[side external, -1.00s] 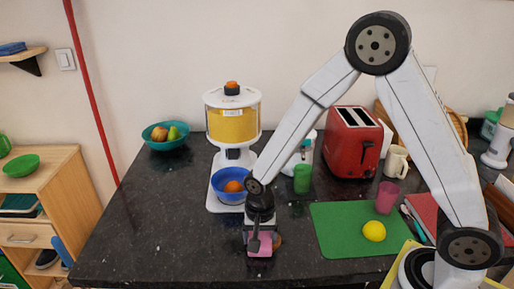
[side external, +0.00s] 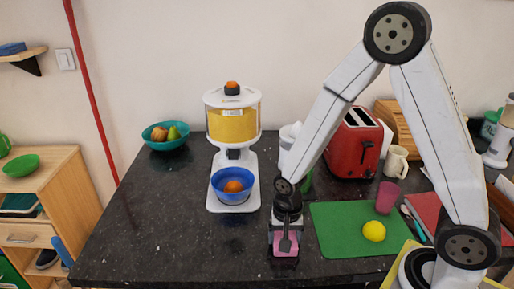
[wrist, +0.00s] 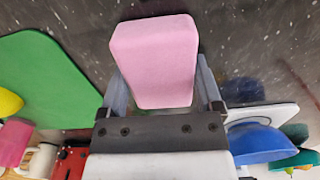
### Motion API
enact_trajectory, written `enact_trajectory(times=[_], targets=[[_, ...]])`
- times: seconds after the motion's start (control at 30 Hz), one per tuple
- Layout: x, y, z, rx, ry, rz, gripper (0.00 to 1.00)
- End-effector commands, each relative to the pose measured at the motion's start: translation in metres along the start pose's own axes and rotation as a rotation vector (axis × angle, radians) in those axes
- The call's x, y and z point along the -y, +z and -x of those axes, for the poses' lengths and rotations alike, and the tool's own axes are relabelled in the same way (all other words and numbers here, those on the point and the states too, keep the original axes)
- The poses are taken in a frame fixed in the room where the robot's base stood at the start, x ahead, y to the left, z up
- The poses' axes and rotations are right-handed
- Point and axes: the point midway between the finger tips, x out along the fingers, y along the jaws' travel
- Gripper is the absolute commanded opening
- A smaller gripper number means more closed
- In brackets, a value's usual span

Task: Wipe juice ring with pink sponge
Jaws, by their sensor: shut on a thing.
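My gripper (side external: 285,240) points down at the front of the dark counter, left of the green cutting board. It is shut on the pink sponge (side external: 293,248), which sits low at or just above the counter; exact contact is hard to tell. In the wrist view the sponge (wrist: 153,60) is held between the two fingers, tilted slightly. I see no clear juice ring now; it may lie under the sponge or gripper. A faint dark smudge (wrist: 242,91) shows on the counter in the wrist view.
A juice dispenser (side external: 233,115) has a blue bowl (side external: 235,188) with an orange fruit at its base, behind and left of my gripper. The green board (side external: 345,240) with a lemon (side external: 374,231) is close on the right. The counter's left front (side external: 150,245) is clear.

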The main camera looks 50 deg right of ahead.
Motion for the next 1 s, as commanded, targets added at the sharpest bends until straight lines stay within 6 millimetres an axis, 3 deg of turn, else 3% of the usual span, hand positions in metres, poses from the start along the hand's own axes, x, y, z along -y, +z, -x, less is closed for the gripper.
enact_trajectory(times=[0.77,1.0], targets=[[0.073,0.003,0.000,0.000,-0.001,0.001,0.28],[0.077,0.003,0.025,-0.002,-0.003,-0.001,0.28]])
